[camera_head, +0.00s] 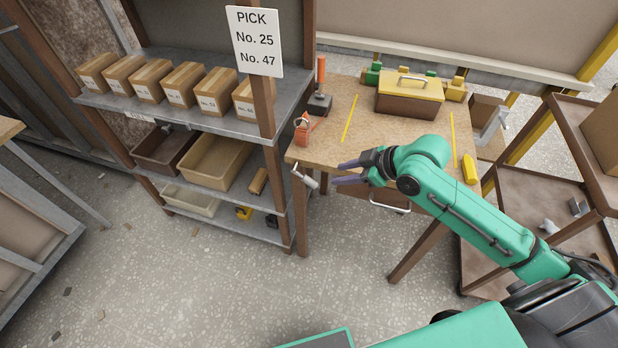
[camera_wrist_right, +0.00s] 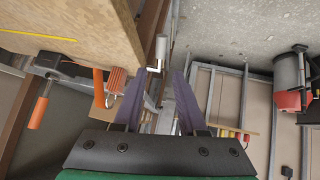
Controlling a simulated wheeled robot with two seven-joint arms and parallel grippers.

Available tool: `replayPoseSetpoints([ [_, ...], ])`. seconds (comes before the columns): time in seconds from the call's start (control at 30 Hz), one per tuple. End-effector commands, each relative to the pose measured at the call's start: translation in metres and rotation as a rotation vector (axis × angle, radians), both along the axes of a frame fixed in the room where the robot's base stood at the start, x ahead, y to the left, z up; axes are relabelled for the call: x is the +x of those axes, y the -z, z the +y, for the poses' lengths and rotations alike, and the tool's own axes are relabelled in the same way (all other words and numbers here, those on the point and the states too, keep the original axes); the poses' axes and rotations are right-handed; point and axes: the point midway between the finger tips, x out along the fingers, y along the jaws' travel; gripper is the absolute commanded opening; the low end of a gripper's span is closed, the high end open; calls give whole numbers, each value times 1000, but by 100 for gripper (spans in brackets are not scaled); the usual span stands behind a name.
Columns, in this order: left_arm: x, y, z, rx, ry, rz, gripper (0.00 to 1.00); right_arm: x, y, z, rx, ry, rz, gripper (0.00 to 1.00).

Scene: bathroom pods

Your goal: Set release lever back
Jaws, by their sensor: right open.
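A small grey-white lever (camera_head: 305,178) with a cylindrical grip sticks out at the left front corner of the wooden workbench (camera_head: 380,135). I take it for the release lever. Its pale grip also shows in the right wrist view (camera_wrist_right: 157,50), just beyond the fingertips and slightly left of centre. My right gripper (camera_head: 338,174) is open, with two purple fingers pointing left at the lever. The fingers (camera_wrist_right: 161,78) are apart with nothing held between them, and no contact with the lever is visible. My left gripper is not in view.
An orange-handled tool (camera_head: 320,92) and an orange block-like item (camera_head: 302,130) stand on the bench's left side. A yellow-lidded box (camera_head: 409,94) is at the back. A shelf rack (camera_head: 200,125) with cartons and bins stands close left. Floor in front is mostly clear.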

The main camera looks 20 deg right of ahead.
Motion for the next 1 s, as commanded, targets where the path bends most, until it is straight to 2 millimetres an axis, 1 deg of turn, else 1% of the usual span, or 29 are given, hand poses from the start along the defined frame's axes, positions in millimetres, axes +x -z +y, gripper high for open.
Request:
replayPoseSetpoints([
  [0.07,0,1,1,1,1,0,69,4,4,3,6,-2,-2,41],
  [0.17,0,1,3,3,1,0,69,13,16,12,8,-1,-2,41],
  [0.5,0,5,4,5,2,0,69,61,79,56,6,1,-1,41],
  [0.6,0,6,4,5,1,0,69,70,92,64,5,1,-1,41],
  [0.77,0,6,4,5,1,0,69,77,100,70,2,0,-1,41],
  [0.97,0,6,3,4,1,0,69,77,101,70,2,0,-1,41],
  [1.0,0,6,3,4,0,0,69,77,101,70,2,0,-1,29],
])
